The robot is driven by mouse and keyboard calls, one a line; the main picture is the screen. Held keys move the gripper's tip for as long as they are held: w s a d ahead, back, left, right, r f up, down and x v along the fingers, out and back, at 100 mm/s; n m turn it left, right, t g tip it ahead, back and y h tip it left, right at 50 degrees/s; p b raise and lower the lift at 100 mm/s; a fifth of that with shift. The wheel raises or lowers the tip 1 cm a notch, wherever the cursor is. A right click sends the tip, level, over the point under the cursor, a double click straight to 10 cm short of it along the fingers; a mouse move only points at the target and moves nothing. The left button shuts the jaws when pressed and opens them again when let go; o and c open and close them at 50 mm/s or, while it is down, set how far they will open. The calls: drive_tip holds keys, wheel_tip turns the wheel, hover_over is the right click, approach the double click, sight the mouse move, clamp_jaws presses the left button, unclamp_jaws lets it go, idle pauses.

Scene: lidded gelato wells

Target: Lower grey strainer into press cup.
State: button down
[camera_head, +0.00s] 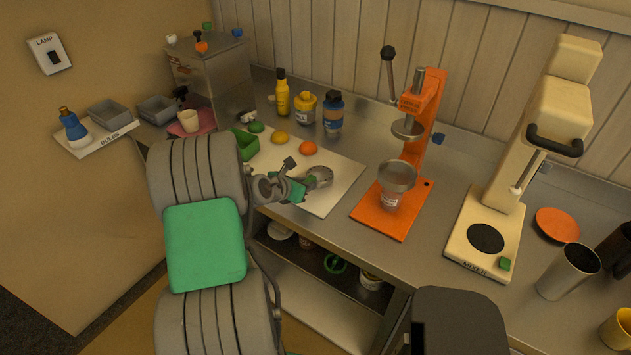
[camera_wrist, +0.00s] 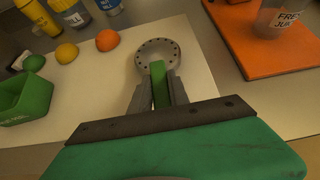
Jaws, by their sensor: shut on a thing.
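My gripper (camera_head: 303,186) is shut on the green handle (camera_wrist: 158,86) of the grey strainer (camera_wrist: 158,54). The strainer is round with small holes around its rim, and it points away from the gripper. In the head view the strainer (camera_head: 320,177) is over the right part of the white cutting board, apart from the press; its exact height is unclear. The grey press cup (camera_head: 397,176) sits above a clear labelled juice cup (camera_head: 391,201) on the orange press (camera_head: 408,222), right of the strainer. The wrist view shows only part of the juice cup (camera_wrist: 285,17).
An orange fruit (camera_head: 308,148), a lemon (camera_head: 280,138) and a green box (camera_head: 245,146) lie on or beside the cutting board (camera_head: 342,182). Several bottles stand behind. The press lever (camera_head: 388,70) is raised, with its grey presser (camera_head: 407,128) above the press cup. A cream mixer (camera_head: 515,160) stands at right.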

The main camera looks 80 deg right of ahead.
drive_tip(key=shift+r, duration=0.2)
wheel_tip(320, 180, up, 4)
drive_tip(key=p, duration=0.4)
drive_tip(key=shift+r, duration=0.1)
